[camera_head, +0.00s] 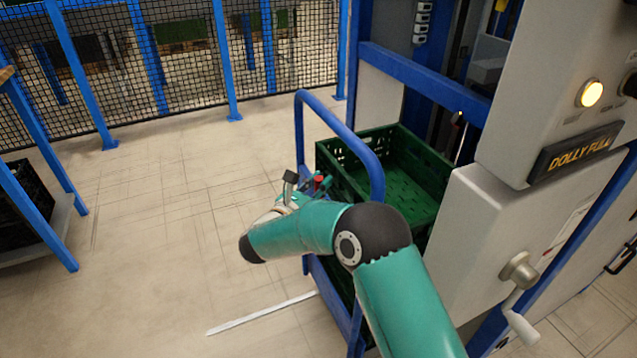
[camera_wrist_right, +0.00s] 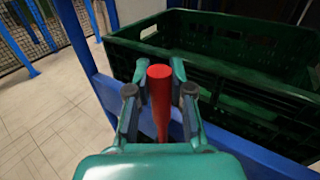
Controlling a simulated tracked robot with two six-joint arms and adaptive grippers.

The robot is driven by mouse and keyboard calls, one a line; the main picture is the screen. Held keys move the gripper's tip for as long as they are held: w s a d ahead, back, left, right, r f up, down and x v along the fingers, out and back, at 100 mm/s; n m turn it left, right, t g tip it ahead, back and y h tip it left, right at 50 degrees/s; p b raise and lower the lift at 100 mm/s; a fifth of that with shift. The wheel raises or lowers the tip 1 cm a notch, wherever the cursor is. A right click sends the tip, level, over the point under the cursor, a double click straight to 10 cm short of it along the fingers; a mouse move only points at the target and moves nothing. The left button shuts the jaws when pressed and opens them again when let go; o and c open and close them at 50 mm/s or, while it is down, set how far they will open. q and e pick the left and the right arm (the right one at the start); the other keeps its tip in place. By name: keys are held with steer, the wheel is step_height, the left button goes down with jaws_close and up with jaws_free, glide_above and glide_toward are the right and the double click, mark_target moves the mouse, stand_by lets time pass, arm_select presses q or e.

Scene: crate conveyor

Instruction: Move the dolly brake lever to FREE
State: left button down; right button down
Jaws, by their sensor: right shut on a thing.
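The dolly brake lever, with a red grip (camera_wrist_right: 159,100), stands between the fingers of my right gripper (camera_wrist_right: 158,78) in the right wrist view. The gripper is shut on it. In the head view a small red part of the lever (camera_head: 318,181) shows beside my right gripper (camera_head: 305,188), at the blue frame of the dolly (camera_head: 300,130). The lever's base and any FREE marking are hidden. A green crate (camera_head: 425,160) sits on the dolly; it also shows in the right wrist view (camera_wrist_right: 240,65). My left gripper is not in view.
A grey cabinet (camera_head: 490,240) with a lit yellow lamp (camera_head: 590,93), a "DOLLY FULL" sign (camera_head: 578,152) and a handle (camera_head: 520,290) stands at the right. A blue-posted mesh fence (camera_head: 190,60) runs behind. The floor (camera_head: 150,230) left of the dolly is clear.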

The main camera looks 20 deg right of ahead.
steer(key=shift+w+r+n+p, duration=0.15)
steer(key=shift+w+n+p, duration=0.25)
steer(key=shift+p, duration=0.35)
steer(key=shift+w+a+f+n+g+y+p, duration=0.1)
steer(key=shift+w+f+n+g+y+p, duration=0.5)
steer(key=shift+w+p, duration=0.55)
steer(key=shift+w+d+f+n+g+y+p, duration=0.1)
steer(key=shift+w+f+n+g+y+p, duration=0.25)
steer(key=shift+w+n+p, duration=0.65)
steer(key=shift+w+a+f+n+g+y+p, duration=0.1)
steer(key=shift+w+f+n+g+y+p, duration=0.3)
steer(key=shift+w+p, duration=0.9)
steer(key=shift+g, duration=0.25)
steer(key=c, duration=1)
jaws_free()
steer(key=v, duration=1.2)
steer(key=shift+w+a+f, duration=0.1)
steer(key=shift+f, duration=0.1)
